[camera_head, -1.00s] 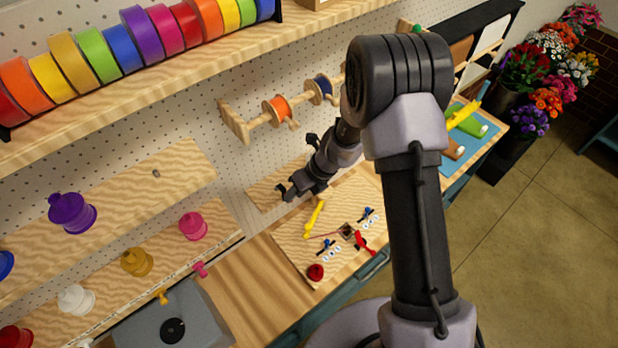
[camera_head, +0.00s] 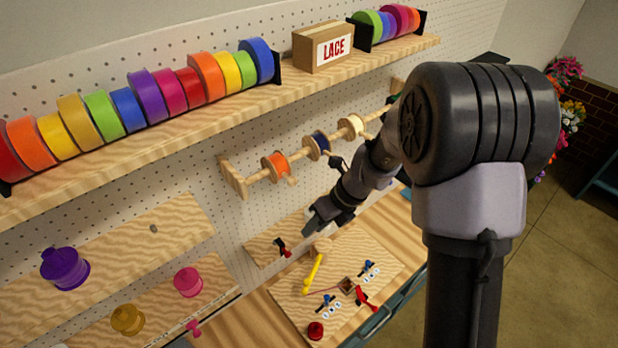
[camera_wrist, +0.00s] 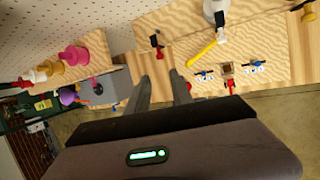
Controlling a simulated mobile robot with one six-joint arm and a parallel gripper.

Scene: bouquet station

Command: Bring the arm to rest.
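My gripper (camera_head: 326,222) hangs above the back of the workbench board. In the wrist view my gripper (camera_wrist: 160,86) shows two dark fingers spread apart, with nothing between them. My arm comes down to it from the right and hides part of the bench. The wooden board (camera_head: 290,300) lies below, with a yellow tool (camera_head: 314,272), a red-handled item (camera_head: 364,298) and a red round piece (camera_head: 316,330) on it. The yellow tool also shows in the wrist view (camera_wrist: 206,50).
A spool rod with an orange spool (camera_head: 276,166) sticks out near my arm. Colored spools, one purple (camera_head: 64,268), stand at left. Open floor (camera_head: 540,290) lies at right.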

